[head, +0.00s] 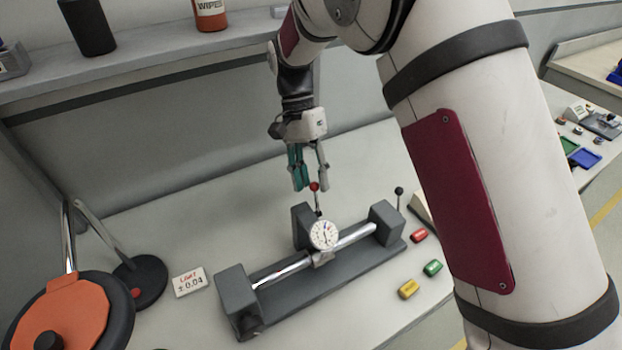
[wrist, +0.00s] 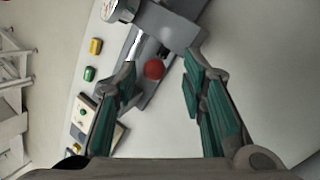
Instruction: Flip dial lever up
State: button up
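The dial gauge (head: 324,234) has a round white face and sits on a steel bar in a grey fixture (head: 300,285). A thin lever with a red ball (head: 314,187) stands up behind the dial. My gripper (head: 310,184) hangs from above, pointing down, with its fingers just above or around the red ball in the head view. In the wrist view, the red ball (wrist: 154,69) shows between and ahead of my open fingers (wrist: 160,85). Neither finger visibly touches it. The dial (wrist: 120,10) is cut off at the top of the wrist view.
A black-knobbed lever (head: 399,191) stands at the fixture's right end. Red, green and yellow blocks (head: 409,289) lie right of the fixture. A limit card (head: 190,282) and an orange-and-black round device (head: 70,315) are left. A shelf (head: 150,60) runs behind.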

notch_tip(320, 180, up, 9)
dwell(0.3)
jog(key=s+d+r+n+t+y, duration=0.1)
jog(key=s+d+r+t, duration=0.1)
jog(key=s+d+r, duration=0.4)
jog(key=s+d+r+n+t+y, duration=0.1)
jog(key=d+r+t, duration=0.1)
jog(key=d+r, duration=0.35)
jog(key=s+d+f+n+t, duration=0.3)
jog(key=s+d+t, duration=0.2)
jog(key=s+d, duration=0.6)
jog(key=s, duration=0.4)
jog(key=shift+s+d+n, duration=0.3)
jog(key=shift+d+n, duration=0.05)
jog(key=shift+n, duration=0.05)
